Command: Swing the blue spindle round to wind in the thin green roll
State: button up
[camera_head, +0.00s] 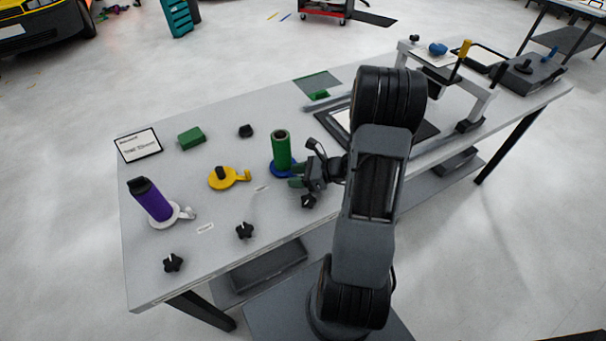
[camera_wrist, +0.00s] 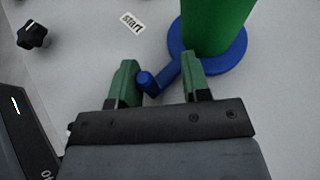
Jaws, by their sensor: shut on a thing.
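The thin green roll (camera_head: 281,150) stands upright on the round base of the blue spindle (camera_head: 276,172), near the middle of the table. In the wrist view the green roll (camera_wrist: 215,22) rises from the blue spindle's disc (camera_wrist: 228,64), and a crank arm with a small knob reaches from the disc towards me. My gripper (camera_head: 301,181) is low beside the spindle on its right. In the wrist view my gripper (camera_wrist: 160,80) has its green-tipped fingers around the knob and crank arm, shut on the spindle's handle. The roll's top is cut off there.
A yellow spindle (camera_head: 229,178) and a purple roll (camera_head: 153,201) on a white spindle stand to the left. Black star knobs (camera_head: 245,230) lie along the front. A green block (camera_head: 192,138) is behind. A frame with a dark bed (camera_head: 413,128) stands to the right.

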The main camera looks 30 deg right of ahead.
jog(key=shift+w+a+r, duration=0.1)
jog(key=shift+a+r, duration=0.05)
jog(key=shift+a, duration=0.35)
jog(key=o, duration=0.8)
jog(key=shift+c, duration=0.2)
jog(key=shift+d, duration=0.1)
